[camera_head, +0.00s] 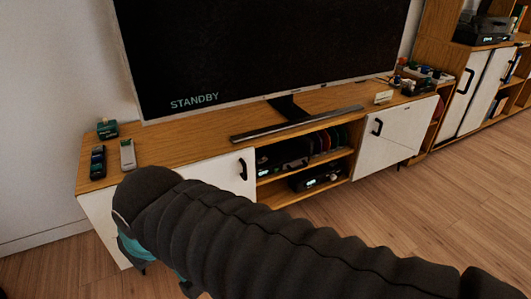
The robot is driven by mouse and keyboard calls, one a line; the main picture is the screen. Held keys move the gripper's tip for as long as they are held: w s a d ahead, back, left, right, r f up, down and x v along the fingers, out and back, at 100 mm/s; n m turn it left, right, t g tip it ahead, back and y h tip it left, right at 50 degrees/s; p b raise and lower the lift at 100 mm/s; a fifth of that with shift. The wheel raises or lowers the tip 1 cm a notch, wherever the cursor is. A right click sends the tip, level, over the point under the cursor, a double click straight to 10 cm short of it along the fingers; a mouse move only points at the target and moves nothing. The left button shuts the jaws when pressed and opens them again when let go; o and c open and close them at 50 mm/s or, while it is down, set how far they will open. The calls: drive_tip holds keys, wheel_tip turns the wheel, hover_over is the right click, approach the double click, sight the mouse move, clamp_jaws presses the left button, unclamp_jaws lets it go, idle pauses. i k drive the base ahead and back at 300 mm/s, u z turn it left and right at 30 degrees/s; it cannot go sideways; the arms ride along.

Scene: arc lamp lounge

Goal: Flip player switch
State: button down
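Two dark devices sit in the open middle of the wooden TV console (180,150). One device (283,155) is on the upper shelf, and another device (318,177) with a small lit display is on the lower shelf. A further dark device (482,35) with a lit front stands on the cabinet at the far right. I cannot tell which of these is the player, and no switch can be made out at this size. My arm in its black ribbed sleeve crosses the foreground, in front of the console's lower left.
A large television (260,50) reading STANDBY stands on the console, with a soundbar (297,124) in front. Small handheld items (127,153) lie at the console's left end. White doors (395,135) flank the open shelves. Wooden floor (450,210) lies clear at the right.

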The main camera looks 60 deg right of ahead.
sight(264, 158)
drive_tip(key=k, duration=1)
drive_tip(key=z, duration=1.45)
drive_tip(key=i, duration=0.5)
